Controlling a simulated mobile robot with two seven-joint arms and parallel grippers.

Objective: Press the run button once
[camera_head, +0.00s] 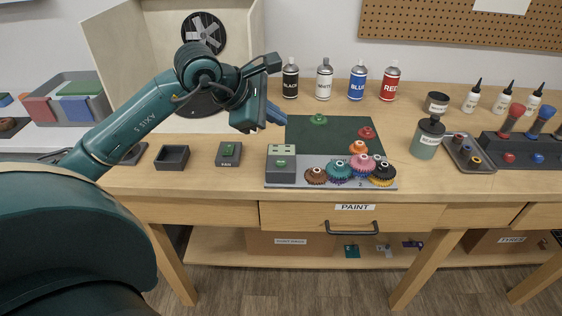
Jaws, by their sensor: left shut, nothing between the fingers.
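A grey box (281,172) with a green button (281,162) on its top stands at the left end of a grey gear plate (330,184) on the bench. A smaller dark box (229,154) with another green button (228,148) stands to its left; its label is too small to read. I cannot tell from lettering which is the run button. My left gripper (276,118) is shut and empty, above the bench behind both boxes, apart from either button. My right gripper is not in view.
Colored gears (340,169) sit on the plate's right part. A dark green mat (335,133) lies behind, with paint bottles (357,80) at the back. An open dark tray (172,157) is at the left. A spray booth (135,65) with a fan stands behind my left arm.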

